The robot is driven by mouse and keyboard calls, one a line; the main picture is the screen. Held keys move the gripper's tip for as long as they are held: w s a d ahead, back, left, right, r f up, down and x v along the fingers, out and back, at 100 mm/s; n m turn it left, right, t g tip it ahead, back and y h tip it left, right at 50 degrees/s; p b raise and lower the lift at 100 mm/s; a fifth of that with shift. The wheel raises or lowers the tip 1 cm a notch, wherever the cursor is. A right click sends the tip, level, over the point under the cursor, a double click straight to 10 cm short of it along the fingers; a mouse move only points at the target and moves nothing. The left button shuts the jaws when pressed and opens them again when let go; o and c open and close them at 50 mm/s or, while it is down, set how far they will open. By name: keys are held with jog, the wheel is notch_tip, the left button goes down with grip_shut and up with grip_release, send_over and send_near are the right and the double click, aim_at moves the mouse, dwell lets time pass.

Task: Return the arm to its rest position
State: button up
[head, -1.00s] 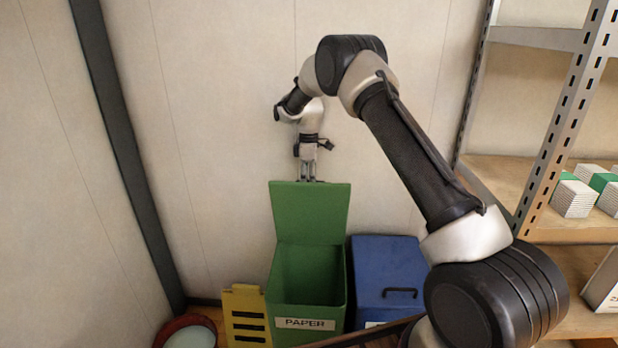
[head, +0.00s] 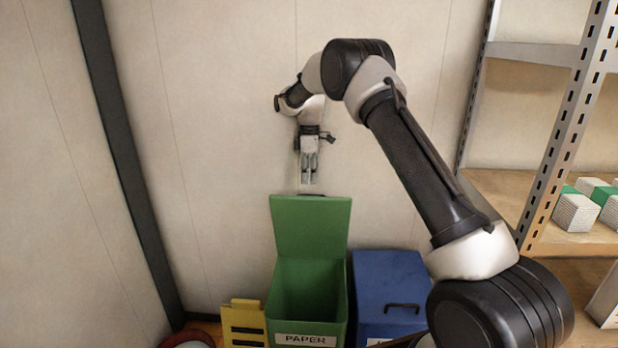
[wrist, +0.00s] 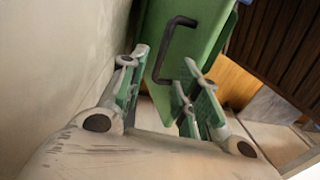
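My gripper (head: 308,182) hangs fingers-down in front of the wall, just above the top edge of the raised green lid (head: 310,228). In the wrist view the two fingers of my gripper (wrist: 165,58) stand apart with nothing between the pads. The green lid (wrist: 205,25) and its black handle (wrist: 172,48) show beyond the fingertips, apart from them as far as I can tell. My arm is stretched out and bent over toward the wall.
The green PAPER bin (head: 308,290) stands open below. A closed blue bin (head: 390,280) is on its right and a yellow slotted piece (head: 243,322) on its left.

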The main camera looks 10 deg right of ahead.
jog(key=s+d+r+m+t, duration=0.1)
jog(key=s+d+r+m, duration=0.25)
jog(key=s+r, duration=0.7)
jog(key=s+d+r+m+t, duration=0.25)
jog(key=s+d+r, duration=0.25)
jog(key=s+r, duration=0.55)
jog(key=s+d+f+m+t, duration=0.1)
jog(key=s+m, duration=0.3)
jog(key=s, duration=0.9)
jog(key=s+d+f+m+t, duration=0.1)
jog(key=s+d+m, duration=0.2)
jog(key=s, duration=1.1)
jog(key=shift+s+d+m, duration=0.2)
jog(key=shift+s+m, duration=0.05)
jog(key=shift+m, duration=0.45)
